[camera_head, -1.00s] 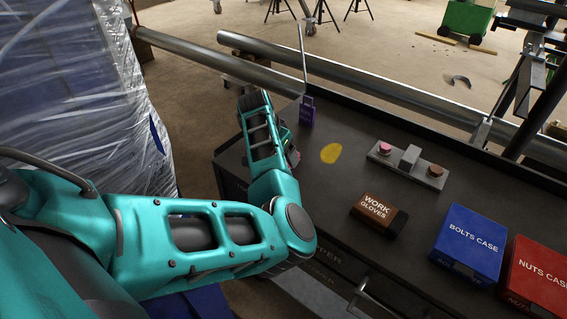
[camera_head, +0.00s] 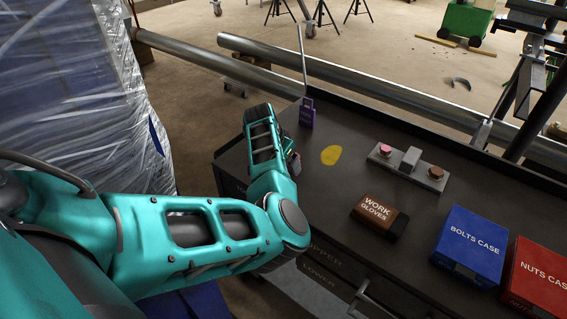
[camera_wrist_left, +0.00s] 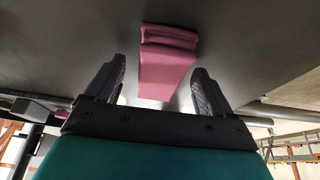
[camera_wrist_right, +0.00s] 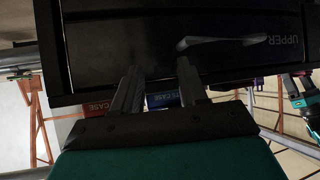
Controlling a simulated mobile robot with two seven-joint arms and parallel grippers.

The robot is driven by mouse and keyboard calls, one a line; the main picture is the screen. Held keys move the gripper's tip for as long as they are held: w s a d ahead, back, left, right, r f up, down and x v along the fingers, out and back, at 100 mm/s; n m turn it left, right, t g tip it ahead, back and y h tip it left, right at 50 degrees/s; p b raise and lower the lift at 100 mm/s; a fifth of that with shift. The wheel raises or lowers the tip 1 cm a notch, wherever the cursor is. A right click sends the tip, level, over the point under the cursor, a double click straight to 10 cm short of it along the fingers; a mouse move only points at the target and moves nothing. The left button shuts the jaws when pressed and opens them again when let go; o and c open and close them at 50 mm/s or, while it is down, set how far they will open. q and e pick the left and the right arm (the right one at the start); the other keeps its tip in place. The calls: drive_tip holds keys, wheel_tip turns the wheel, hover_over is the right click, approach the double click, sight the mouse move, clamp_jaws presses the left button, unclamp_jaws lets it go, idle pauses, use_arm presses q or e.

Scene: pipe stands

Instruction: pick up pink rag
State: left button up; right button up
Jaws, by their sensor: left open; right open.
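The pink rag (camera_wrist_left: 167,75) lies folded on a dark surface in the left wrist view, with a thicker rolled end at the top. My left gripper (camera_wrist_left: 158,68) is open, with one finger on each side of the rag in that view and gaps between. I cannot tell how far above the surface the fingers are. In the head view my left arm hides the rag; only a little of the left gripper (camera_head: 293,164) shows beside the forearm. My right gripper (camera_wrist_right: 158,68) is open and empty, facing the dark drawer front (camera_wrist_right: 120,40).
On the dark bench top (camera_head: 320,200) are a purple tag (camera_head: 307,115), a yellow patch (camera_head: 331,155), a two-button box (camera_head: 408,165), a work gloves box (camera_head: 379,216), a blue bolts case (camera_head: 470,245) and a red nuts case (camera_head: 540,275). Pipes (camera_head: 350,82) run behind.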

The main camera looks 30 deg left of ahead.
use_arm(q)
drive_tip(key=c, duration=1.1)
drive_tip(key=shift+o, duration=0.2)
drive_tip(key=shift+r+b, duration=0.1)
drive_tip(key=shift+b, duration=0.3)
wheel_tip(320, 180, up, 10)
drive_tip(key=p, duration=0.1)
drive_tip(key=shift+r+p, duration=0.15)
drive_tip(key=shift+p, duration=0.2)
